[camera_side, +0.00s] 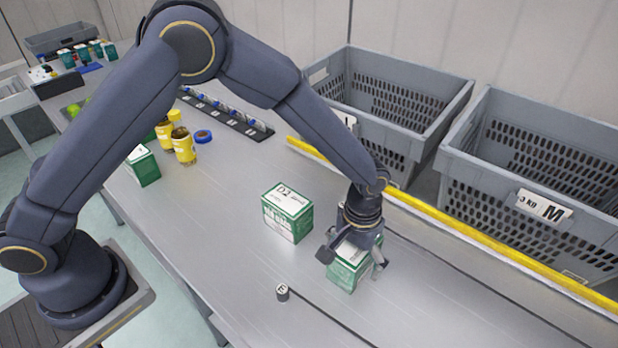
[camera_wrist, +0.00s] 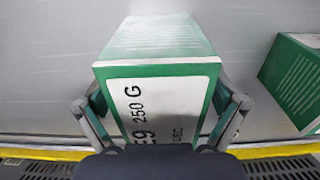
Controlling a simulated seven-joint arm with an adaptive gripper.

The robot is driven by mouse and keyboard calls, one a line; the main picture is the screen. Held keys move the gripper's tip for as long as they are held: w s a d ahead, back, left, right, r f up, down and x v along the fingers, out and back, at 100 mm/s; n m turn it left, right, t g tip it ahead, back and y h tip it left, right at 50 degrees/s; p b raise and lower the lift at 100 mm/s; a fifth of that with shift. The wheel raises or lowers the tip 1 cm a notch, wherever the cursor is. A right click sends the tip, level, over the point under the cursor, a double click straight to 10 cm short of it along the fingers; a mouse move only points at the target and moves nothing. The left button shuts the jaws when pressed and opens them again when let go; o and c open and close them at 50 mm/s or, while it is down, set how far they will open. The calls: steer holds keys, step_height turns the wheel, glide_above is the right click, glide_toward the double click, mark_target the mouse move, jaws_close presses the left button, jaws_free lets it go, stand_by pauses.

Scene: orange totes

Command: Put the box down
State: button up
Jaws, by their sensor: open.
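A green-and-white box (camera_side: 346,272) stands upright on the grey table, under my gripper (camera_side: 352,262) in the side view. In the wrist view the same box (camera_wrist: 158,80) shows its white top label with "250 G" on it. My gripper (camera_wrist: 161,118) is open, with one finger on each side of the box. Whether a finger still touches the box is hard to tell. Part of the box is hidden by the gripper in the side view.
A second green-and-white box (camera_side: 287,212) stands close by, also in the wrist view (camera_wrist: 292,80). A small dark cylinder marked E (camera_side: 282,292) stands nearer the front. A yellow rail (camera_side: 480,246) edges the table before grey crates (camera_side: 545,165).

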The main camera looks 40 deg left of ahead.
steer(key=shift+r, duration=0.1)
step_height(320, 180, up, 12)
steer(key=shift+f, duration=0.25)
steer(key=s+a+r+t+h, duration=0.1)
steer(key=s+a+r, duration=0.1)
steer(key=a+r, duration=0.45)
steer(key=s+a+r+t, duration=0.1)
steer(key=s+a+r, duration=0.2)
steer(key=a+r, duration=0.35)
steer(key=s+a+r+t+y, duration=0.1)
steer(key=s+a+t, duration=0.2)
steer(key=s+a, duration=0.9)
steer(key=shift+s+r+t, duration=0.3)
steer(key=shift+s, duration=0.2)
